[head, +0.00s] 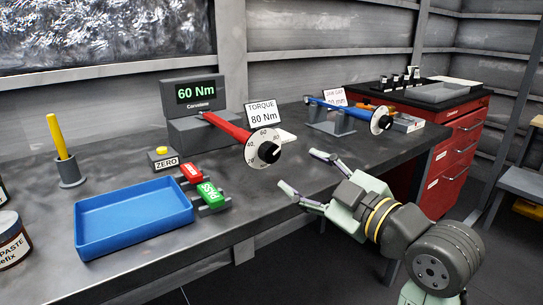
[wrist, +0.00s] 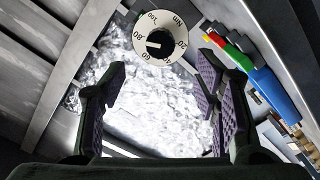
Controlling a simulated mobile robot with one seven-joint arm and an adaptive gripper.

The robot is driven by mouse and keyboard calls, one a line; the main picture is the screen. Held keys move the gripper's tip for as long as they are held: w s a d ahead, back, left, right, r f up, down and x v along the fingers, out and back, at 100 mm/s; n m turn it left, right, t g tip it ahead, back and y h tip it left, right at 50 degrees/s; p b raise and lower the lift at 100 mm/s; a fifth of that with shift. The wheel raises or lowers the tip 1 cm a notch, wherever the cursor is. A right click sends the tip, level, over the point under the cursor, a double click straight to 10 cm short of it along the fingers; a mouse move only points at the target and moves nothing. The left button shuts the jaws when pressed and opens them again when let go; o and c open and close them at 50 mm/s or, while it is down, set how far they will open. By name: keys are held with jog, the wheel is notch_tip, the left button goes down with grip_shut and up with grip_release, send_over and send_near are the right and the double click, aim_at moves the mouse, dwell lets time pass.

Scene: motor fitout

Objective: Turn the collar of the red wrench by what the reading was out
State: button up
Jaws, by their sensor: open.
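The red wrench (head: 228,127) runs from the grey tester (head: 195,130) toward the front. Its white dial collar (head: 258,155) with a black knob faces me. The collar (wrist: 176,24) also shows at the top of the wrist view with its number ring; a white mark on the knob points left, its exact value unclear. The tester display (head: 196,91) reads 60 Nm. A sign (head: 263,114) reads TORQUE 80 Nm. My gripper (head: 306,172) is open and empty, in front and to the right of the collar, apart from it. In the wrist view my gripper (wrist: 162,82) has its fingers spread below the collar.
A blue wrench (head: 345,109) with a dial rests on a stand at right. A blue tray (head: 130,218), a green PASS tag (head: 211,196), a red tag (head: 190,173), a ZERO button (head: 162,157) and a yellow tool (head: 57,135) are left. A red cabinet (head: 455,150) stands right.

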aim_at(273, 154)
jog(key=p+x, duration=0.2)
jog(key=x, duration=0.8)
jog(key=shift+w+a, duration=0.2)
jog(key=shift+a, duration=0.05)
jog(key=shift+c, duration=0.6)
jog(key=c, duration=1)
